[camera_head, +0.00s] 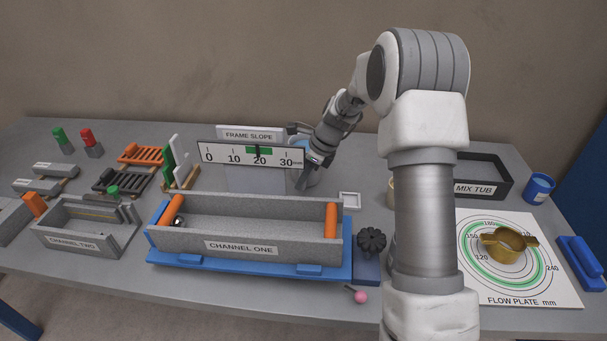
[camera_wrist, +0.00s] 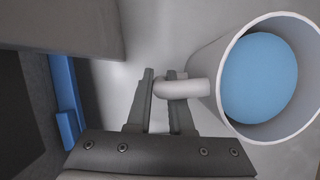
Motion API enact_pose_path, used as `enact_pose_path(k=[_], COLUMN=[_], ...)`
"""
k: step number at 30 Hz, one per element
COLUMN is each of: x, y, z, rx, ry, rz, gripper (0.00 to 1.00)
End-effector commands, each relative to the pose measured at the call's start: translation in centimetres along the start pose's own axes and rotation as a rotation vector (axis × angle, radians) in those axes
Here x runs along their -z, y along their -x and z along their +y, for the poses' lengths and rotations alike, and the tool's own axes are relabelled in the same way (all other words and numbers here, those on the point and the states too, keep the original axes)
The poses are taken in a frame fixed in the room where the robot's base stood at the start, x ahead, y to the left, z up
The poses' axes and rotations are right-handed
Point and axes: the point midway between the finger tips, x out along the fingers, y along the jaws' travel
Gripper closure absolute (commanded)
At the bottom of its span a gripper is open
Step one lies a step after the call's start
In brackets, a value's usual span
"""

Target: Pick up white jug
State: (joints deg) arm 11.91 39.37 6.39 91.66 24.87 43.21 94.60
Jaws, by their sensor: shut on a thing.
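The white jug (camera_wrist: 222,112) shows at the right of the wrist view, with blue contents (camera_wrist: 260,78) inside and a pale handle (camera_wrist: 180,88) on its left side. My gripper (camera_wrist: 164,76) is shut on the handle, with one finger on the handle and the other to its left. In the head view my gripper (camera_head: 304,178) is behind channel one, at the right end of the scale board. The jug (camera_head: 308,172) is mostly hidden there by the gripper and the board. I cannot tell whether the jug touches the table.
The grey channel one trough (camera_head: 285,247) on its blue base stands in front of the gripper. The FRAME SLOPE scale board (camera_head: 225,158) is just left. The black mix tub (camera_head: 490,170) is farther right.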

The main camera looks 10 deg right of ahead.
Motion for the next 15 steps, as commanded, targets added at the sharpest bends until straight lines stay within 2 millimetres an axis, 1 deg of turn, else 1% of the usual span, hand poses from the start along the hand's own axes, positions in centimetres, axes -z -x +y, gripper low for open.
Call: enact_pose_path(k=[5,10,12,14,15], x=[-0.7,-1.7,-0.5,0.2,0.8], y=[1.6,4.2,5.3,6.3,7.1], z=[-0.1,-0.1,0.4,0.8,1.1], rx=[0.005,0.006,0.006,0.006,0.005], ry=[0.002,0.001,-0.002,-0.003,-0.003], rz=[-0.001,-0.002,-0.001,-0.002,-0.001], gripper=[1.0,1.0,1.0,1.0,1.0])
